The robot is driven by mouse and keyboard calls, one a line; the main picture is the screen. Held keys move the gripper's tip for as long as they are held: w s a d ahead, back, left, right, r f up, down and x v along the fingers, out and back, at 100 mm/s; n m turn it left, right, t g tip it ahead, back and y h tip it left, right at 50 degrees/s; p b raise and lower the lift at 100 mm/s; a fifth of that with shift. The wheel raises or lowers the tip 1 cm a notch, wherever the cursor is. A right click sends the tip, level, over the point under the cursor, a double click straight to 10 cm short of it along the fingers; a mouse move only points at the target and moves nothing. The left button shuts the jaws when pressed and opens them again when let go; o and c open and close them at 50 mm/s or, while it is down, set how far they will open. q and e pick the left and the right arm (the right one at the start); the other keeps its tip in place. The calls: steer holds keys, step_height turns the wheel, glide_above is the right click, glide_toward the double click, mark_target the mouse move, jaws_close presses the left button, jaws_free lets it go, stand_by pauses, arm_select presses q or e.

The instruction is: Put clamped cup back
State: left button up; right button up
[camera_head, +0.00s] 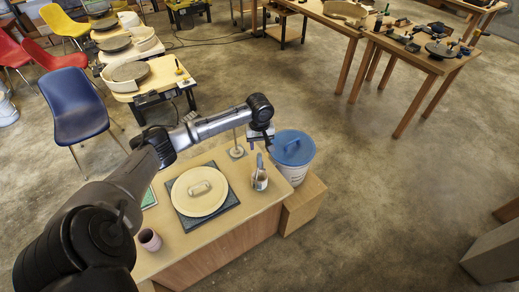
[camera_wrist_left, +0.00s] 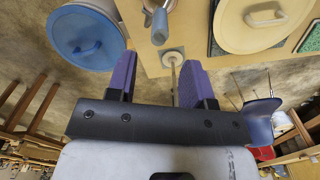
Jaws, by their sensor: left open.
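My left gripper (camera_head: 261,139) hangs above the back right part of the worktable, beside the blue-lidded bucket. In the left wrist view its purple fingers (camera_wrist_left: 158,66) are apart, with nothing held between them. A thin upright rod on a round base (camera_head: 236,152) stands on the table; in the wrist view the rod (camera_wrist_left: 173,75) shows between the fingers, but I cannot tell its depth. A small cup holding tools (camera_head: 259,182) stands below the gripper, near the right edge. A pinkish cup (camera_head: 149,240) stands upright at the front left of the table. No cup visibly sits in a clamp.
A cream disc with a handle (camera_head: 200,190) lies on a dark square mat (camera_head: 233,199). The blue-lidded bucket (camera_head: 294,150) stands right of the table on a wooden block (camera_head: 306,205). A green-edged item (camera_head: 149,199) is partly behind my arm. Open floor lies to the right.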

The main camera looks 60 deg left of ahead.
arm_select(q)
steer(key=shift+d+r, duration=0.1)
steer(key=shift+r, duration=0.55)
steer(key=s+d+f+m, duration=0.5)
steer(key=d+f, duration=0.2)
steer(key=d, duration=0.4)
steer(key=s+d+f+m, duration=0.5)
steer(key=d+f, duration=0.1)
steer(key=d, duration=0.4)
steer(key=s+d+r+m+t, duration=0.3)
steer(key=s+d, duration=0.8)
steer(key=s, duration=0.4)
steer(key=r+m, duration=0.1)
steer(key=m, duration=0.1)
steer(key=shift+m+t, duration=0.3)
steer(key=shift+m, duration=0.1)
steer(key=shift+r, duration=0.1)
